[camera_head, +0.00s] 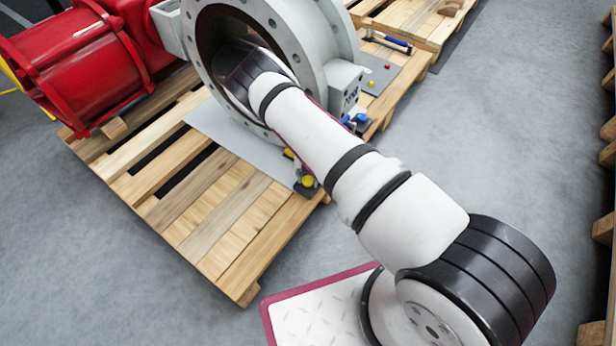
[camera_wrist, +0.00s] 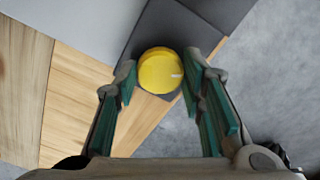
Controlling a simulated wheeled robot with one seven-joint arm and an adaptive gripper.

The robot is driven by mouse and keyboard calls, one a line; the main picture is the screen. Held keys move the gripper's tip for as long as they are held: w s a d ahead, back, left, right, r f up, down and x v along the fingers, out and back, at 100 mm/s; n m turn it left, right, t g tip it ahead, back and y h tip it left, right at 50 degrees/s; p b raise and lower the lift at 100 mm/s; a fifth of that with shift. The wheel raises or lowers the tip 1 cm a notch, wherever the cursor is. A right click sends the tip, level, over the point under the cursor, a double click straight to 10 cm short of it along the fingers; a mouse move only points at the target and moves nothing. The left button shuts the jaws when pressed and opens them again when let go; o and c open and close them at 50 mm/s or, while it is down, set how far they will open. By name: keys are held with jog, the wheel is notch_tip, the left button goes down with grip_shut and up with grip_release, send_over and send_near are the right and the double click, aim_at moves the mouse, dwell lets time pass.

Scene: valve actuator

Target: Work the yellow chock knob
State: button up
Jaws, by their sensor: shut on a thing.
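The yellow chock knob (camera_wrist: 160,71) is round, with a small white mark on its top, and sits over a dark grey plate (camera_wrist: 150,25). In the wrist view it lies between the tips of my gripper (camera_wrist: 158,80), one greenish finger on each side. The gripper is shut on the knob. In the head view the knob (camera_head: 308,181) shows at the pallet's near right corner, beside my arm. My gripper is hidden in the head view.
A large grey flanged valve body (camera_head: 345,35) stands on the wooden pallet (camera_head: 215,225), with a red actuator (camera_head: 75,60) at left. Small red and yellow parts lie on a grey mat (camera_head: 378,75) behind. Floor at right is clear up to wooden pallets at the edge.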

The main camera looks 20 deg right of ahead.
jog(key=shift+m, duration=1.9)
jog(key=o, duration=1.1)
jog(key=shift+o, duration=0.2)
jog(key=shift+r, duration=0.1)
notch_tip(320, 180, up, 7)
jog(key=shift+r, duration=0.15)
jog(key=shift+s, duration=0.1)
